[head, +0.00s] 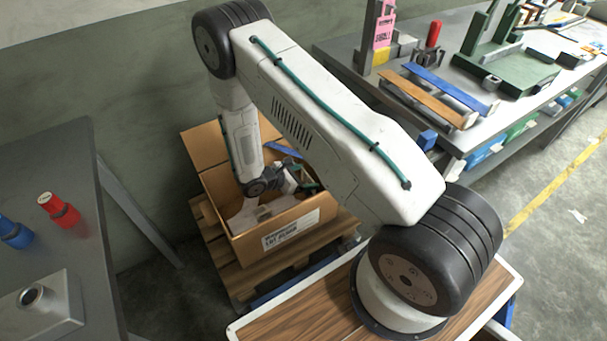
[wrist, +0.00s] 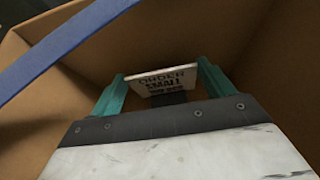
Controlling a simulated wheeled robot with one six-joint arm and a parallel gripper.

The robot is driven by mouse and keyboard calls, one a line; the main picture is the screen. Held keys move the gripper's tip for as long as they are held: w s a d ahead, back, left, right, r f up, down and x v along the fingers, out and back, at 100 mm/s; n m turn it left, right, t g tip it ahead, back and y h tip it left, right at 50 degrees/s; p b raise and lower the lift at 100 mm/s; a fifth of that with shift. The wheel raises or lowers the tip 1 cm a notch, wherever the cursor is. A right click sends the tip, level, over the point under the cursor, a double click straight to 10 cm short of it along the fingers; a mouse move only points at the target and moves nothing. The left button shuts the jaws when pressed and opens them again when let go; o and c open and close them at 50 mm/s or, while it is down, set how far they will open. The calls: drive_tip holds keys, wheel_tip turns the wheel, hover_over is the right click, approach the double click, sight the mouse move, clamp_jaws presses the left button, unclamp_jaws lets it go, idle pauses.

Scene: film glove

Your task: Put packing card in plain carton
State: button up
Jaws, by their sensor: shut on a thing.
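My gripper (wrist: 160,84) has its teal fingers shut on the packing card (wrist: 163,78), a small pale card with dark print including "SMALL". In the wrist view, the brown walls of the plain carton (wrist: 285,50) surround the card and fingers. In the head view, the open carton (head: 240,247) stands on a wooden pallet, with a printed white label on its front. My gripper (head: 307,186) is down inside its opening there. The card cannot be made out clearly in the head view. Whether the card touches the carton floor cannot be told.
A blue strip (wrist: 60,48) crosses the carton's upper left in the wrist view. The pallet (head: 237,282) extends below the carton. A grey table (head: 60,150) with red and blue pieces stands left. A bench (head: 400,100) with strips and green fixtures stands right.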

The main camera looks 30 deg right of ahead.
drive_tip(key=shift+f, duration=1.95)
drive_tip(key=o, duration=1.1)
drive_tip(key=shift+o, duration=0.2)
drive_tip(key=v, duration=0.8)
